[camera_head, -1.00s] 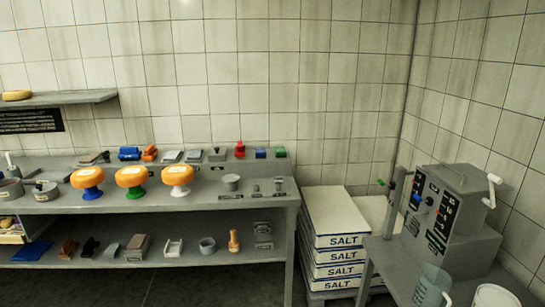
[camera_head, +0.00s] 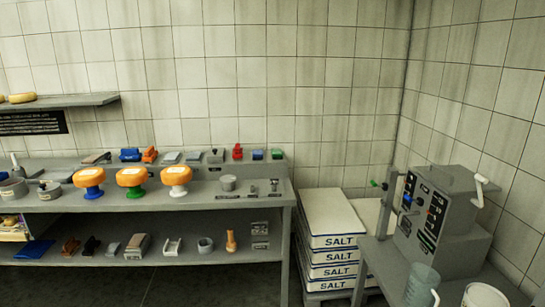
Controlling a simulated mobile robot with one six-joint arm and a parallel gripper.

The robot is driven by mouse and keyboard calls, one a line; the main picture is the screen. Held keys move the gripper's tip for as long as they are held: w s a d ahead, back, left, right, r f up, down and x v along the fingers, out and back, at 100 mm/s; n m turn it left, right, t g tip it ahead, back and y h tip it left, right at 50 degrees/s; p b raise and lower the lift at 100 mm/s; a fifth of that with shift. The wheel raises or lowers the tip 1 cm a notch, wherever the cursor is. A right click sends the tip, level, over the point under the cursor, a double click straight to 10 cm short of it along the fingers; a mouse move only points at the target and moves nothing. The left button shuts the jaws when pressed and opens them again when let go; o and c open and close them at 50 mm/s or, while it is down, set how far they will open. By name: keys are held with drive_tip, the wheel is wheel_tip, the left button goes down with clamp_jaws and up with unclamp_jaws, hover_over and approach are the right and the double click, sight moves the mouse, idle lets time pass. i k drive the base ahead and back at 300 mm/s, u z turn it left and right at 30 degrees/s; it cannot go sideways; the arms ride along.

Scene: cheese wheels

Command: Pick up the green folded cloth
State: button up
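A small green item (camera_head: 277,154), which looks like the green folded cloth, lies at the right end of the raised back ledge of the grey workbench. It sits just right of a small blue item (camera_head: 258,155) of similar size. It is too small to make out any folds. My gripper is not in view.
Orange cheese wheels on stands (camera_head: 132,177) stand on the bench (camera_head: 258,201) left of the cloth. A red item (camera_head: 237,152) is on the ledge. Dark floor (camera_head: 200,287) shows in front.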

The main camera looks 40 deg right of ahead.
sight(277, 154)
drive_tip(key=z, duration=0.1)
drive_tip(key=i, duration=0.95)
drive_tip(key=u, duration=0.05)
